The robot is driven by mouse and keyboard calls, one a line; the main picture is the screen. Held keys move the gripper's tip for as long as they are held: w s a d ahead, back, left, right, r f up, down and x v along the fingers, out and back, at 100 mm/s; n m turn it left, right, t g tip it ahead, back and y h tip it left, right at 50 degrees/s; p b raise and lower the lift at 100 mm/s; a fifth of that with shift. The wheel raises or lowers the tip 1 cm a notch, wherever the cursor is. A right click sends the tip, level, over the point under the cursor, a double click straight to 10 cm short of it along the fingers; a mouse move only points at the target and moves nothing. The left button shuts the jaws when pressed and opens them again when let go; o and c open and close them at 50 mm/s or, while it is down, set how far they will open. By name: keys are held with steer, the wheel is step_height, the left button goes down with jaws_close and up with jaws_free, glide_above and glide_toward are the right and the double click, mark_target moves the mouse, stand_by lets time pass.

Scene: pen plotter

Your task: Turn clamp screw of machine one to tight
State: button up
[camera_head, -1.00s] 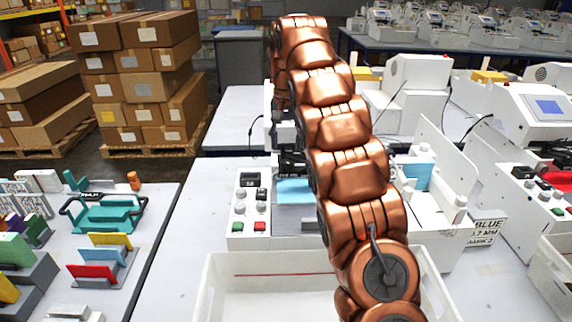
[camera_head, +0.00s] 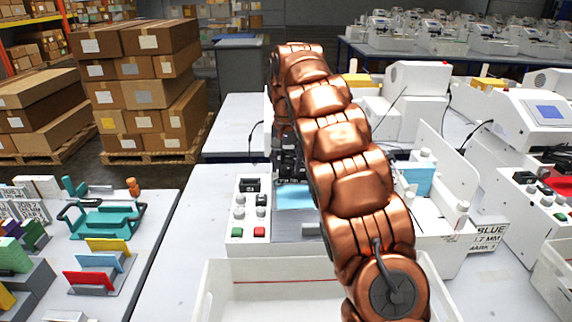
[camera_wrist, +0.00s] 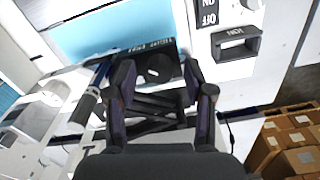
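Machine one's black clamp carriage (camera_wrist: 166,52) shows in the wrist view against a light blue sheet (camera_wrist: 120,30), with small white lettering that appears upside down. The clamp screw (camera_wrist: 158,68) is a round black knob on it. My gripper (camera_wrist: 158,76) is open, with one dark finger to the left and one to the right of the knob. Gaps show between knob and fingers; I cannot tell how far the tips reach along it. In the head view my copper arm hides most of the machine (camera_head: 250,205), and the clamp screw cannot be made out.
A white bin (camera_head: 213,285) stands in front of the machine. Colored holders stand on the left table (camera_head: 150,215). Stacked boxes (camera_head: 150,85) are behind. A white control panel (camera_wrist: 245,50) lies right of the gripper.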

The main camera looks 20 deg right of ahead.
jaws_close()
steer(key=shift+m, duration=0.3)
steer(key=m+p, duration=0.1)
steer(key=m, duration=0.8)
steer(key=m+b, duration=0.1)
steer(key=m, duration=0.4)
steer(key=shift+s+f+m, duration=0.1)
steer(key=shift+m, duration=0.3)
steer(key=shift+m+b, duration=0.7)
steer(key=shift+m, duration=1.5)
